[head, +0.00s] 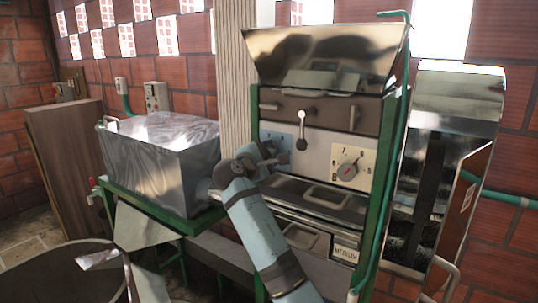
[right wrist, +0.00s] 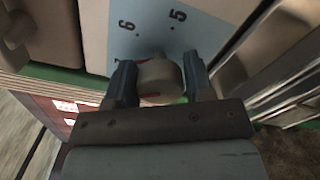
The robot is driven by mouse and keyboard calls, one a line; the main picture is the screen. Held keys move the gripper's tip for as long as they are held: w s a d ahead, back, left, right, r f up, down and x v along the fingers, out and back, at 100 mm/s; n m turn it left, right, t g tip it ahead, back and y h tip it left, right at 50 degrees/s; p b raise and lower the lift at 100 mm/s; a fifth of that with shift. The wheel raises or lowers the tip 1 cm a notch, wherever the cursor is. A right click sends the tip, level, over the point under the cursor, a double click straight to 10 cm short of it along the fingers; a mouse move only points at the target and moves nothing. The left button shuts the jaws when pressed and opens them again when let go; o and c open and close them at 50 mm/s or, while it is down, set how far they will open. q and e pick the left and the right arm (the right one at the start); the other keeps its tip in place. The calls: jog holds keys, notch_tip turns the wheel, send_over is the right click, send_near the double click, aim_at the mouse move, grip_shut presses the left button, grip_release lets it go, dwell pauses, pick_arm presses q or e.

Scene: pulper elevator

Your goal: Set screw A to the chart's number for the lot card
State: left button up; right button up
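The machine's front has a pale blue dial plate (head: 271,135) on the left and a cream dial plate (head: 372,158) with a grey knob (head: 347,172) on the right. My right gripper (head: 273,156) is at the blue plate. In the right wrist view, its two fingers (right wrist: 160,80) lie against both sides of a whitish round knob (right wrist: 160,72) with a red mark. The numbers 6 and 5 show on the blue plate (right wrist: 150,28); a number by the left finger is partly hidden. A small card (head: 345,253) low on the machine is too small to read surely. No readable chart shows.
A metal hopper (head: 325,60) tops the machine. A shiny metal box (head: 160,160) stands at left on a green frame. A tall metal chute (head: 455,110) stands at right.

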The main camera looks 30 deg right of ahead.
jog(key=shift+o, duration=1.4)
jog(key=shift+a, duration=0.15)
jog(key=b+v, duration=0.4)
jog(key=v, duration=0.9)
jog(key=shift+a, duration=0.3)
